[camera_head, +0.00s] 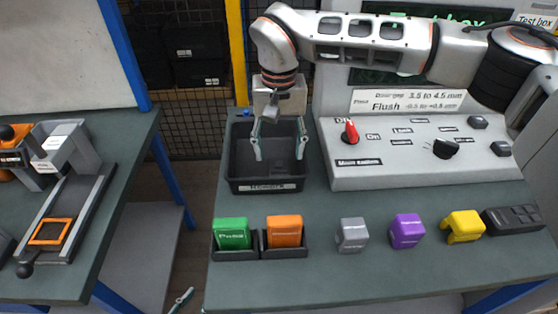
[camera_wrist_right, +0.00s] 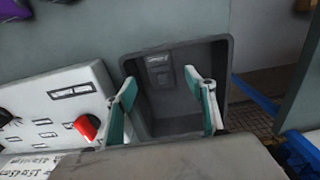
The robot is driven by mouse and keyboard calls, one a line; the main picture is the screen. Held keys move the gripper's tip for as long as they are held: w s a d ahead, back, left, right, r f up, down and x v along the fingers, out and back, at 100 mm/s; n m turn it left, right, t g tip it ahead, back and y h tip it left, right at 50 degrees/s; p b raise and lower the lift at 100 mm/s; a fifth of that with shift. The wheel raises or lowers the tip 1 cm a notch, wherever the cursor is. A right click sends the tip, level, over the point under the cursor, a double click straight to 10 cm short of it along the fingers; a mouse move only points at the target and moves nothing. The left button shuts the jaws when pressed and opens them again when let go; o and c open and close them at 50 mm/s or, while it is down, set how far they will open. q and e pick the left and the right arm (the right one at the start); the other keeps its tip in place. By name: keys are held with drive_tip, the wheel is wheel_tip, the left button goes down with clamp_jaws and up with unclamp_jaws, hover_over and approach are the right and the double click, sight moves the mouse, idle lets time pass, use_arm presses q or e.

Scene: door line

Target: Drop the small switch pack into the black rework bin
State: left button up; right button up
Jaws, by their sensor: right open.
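The black rework bin (camera_head: 235,165) stands at the left back of the right bench, with a label on its front wall. My right gripper (camera_head: 279,152) hangs over the bin, fingers pointing down, open and empty. In the right wrist view the open fingers (camera_wrist_right: 166,108) straddle the bin's interior. A small dark block with a pale label, which looks like the small switch pack (camera_wrist_right: 160,72), lies inside the bin near its front wall, apart from the fingers. A fingertip of my left gripper (camera_head: 181,299) shows at the bottom edge; the rest is out of frame.
A larger black switch pack (camera_head: 513,219) lies at the right. Green (camera_head: 232,233) and orange (camera_head: 284,231) blocks sit in trays; grey (camera_head: 352,235), purple (camera_head: 407,231) and yellow (camera_head: 463,226) blocks stand beside them. A control panel (camera_head: 400,178) stands right of the bin.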

wheel_tip(320, 180, up, 8)
drive_tip(key=shift+f, duration=0.2)
drive_tip(key=shift+s, duration=0.1)
idle(0.4)
